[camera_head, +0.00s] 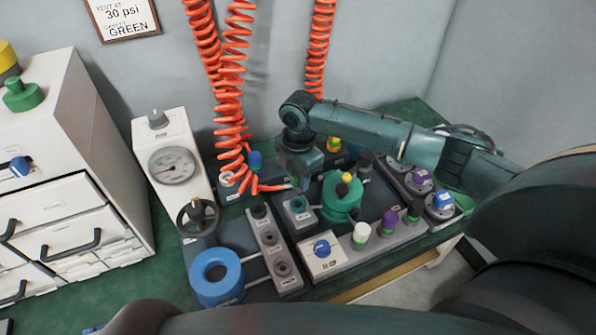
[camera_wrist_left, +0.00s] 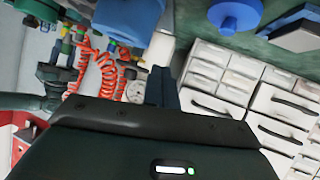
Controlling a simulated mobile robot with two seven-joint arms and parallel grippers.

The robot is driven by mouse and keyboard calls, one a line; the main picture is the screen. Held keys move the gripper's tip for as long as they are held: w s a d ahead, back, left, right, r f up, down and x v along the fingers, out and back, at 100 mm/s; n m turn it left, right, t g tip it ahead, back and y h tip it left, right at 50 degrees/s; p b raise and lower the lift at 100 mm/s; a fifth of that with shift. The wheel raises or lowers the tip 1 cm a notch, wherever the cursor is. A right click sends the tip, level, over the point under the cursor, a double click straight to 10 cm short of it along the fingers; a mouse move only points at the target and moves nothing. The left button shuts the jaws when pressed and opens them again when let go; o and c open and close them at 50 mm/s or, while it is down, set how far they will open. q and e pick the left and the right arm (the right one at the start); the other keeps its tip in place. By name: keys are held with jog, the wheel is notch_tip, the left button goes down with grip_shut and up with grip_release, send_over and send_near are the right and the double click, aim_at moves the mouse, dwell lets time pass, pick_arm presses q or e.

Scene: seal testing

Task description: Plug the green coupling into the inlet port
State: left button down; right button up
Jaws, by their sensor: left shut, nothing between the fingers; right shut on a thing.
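My right gripper (camera_head: 303,183) reaches down over the bench and is shut on the end of an orange coiled hose (camera_head: 268,187), taken to be the green coupling. The coupling is mostly hidden by the fingers and its colour is not clear. Just below the fingers is a small grey block with a dark round opening (camera_head: 298,206), which looks like the inlet port. I cannot tell whether the coupling touches it. My left gripper (camera_wrist_left: 165,87) is shut and empty in the left wrist view, and its fingers are out of the head view.
A green round vessel (camera_head: 342,197) stands right of the port. A blue ring (camera_head: 217,277), a gauge box (camera_head: 173,160) and a handwheel (camera_head: 197,215) stand left. Several coloured caps line the front rack (camera_head: 378,247). A drawer cabinet (camera_head: 60,160) stands far left. Orange hoses hang behind.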

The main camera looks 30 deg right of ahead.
jog(key=shift+f+b, duration=0.7)
jog(key=shift+f, duration=0.25)
jog(key=shift+f+b, duration=0.8)
jog(key=shift+b, duration=0.15)
pick_arm(q)
jog(key=shift+s+a+t, duration=0.15)
jog(key=shift+a+t, duration=0.35)
jog(key=shift+t, duration=0.1)
jog(key=shift+r+p, duration=1)
jog(key=shift+f+b, duration=0.35)
pick_arm(e)
jog(key=shift+f, duration=1.6)
jog(key=o, duration=1.1)
